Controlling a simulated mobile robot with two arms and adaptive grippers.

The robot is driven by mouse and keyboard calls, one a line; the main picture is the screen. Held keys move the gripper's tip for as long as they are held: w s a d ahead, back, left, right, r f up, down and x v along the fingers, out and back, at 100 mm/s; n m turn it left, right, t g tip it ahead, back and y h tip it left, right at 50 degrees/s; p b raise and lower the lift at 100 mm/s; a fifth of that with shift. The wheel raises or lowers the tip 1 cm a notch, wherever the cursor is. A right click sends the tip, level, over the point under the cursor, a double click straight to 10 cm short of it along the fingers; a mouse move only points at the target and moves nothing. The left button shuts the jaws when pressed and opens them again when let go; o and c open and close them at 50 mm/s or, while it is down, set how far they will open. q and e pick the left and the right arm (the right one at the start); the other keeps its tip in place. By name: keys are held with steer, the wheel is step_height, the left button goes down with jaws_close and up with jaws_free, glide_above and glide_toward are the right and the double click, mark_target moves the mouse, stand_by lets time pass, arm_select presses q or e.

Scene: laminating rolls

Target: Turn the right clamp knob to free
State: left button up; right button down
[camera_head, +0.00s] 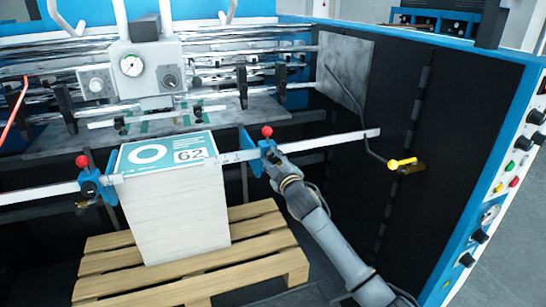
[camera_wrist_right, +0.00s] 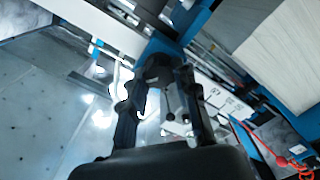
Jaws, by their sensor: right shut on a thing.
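The right clamp (camera_head: 257,160) is a blue block on the long metal bar, with a red ball (camera_head: 267,131) on top. My right gripper (camera_head: 273,157) reaches it from the lower right, its fingertips at the clamp's front. In the right wrist view, the two dark fingers (camera_wrist_right: 160,85) close around a dark rounded knob (camera_wrist_right: 158,66) on the blue clamp body. The fingers hide most of the knob, so its turned position cannot be told. My left gripper is in neither view.
A paper stack (camera_head: 175,215) with a teal top label marked 62 stands on a wooden pallet (camera_head: 255,243). The left clamp (camera_head: 92,184) has its own red ball. The metal bar (camera_head: 335,139) runs across. A yellow-handled lever (camera_head: 402,163) is at right.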

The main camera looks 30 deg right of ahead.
steer(key=n+p, duration=0.1)
steer(key=n, duration=0.3)
steer(key=shift+n, duration=0.3)
steer(key=shift+f+n+p, duration=0.1)
steer(key=shift+n+p, duration=0.2)
steer(key=shift+n, duration=1.2)
steer(key=c, duration=1)
jaws_free()
steer(key=shift+s+a+f, duration=0.1)
steer(key=shift+s+a, duration=0.05)
steer(key=shift+s, duration=0.25)
steer(key=v, duration=1.1)
steer(key=shift+s+a, duration=0.1)
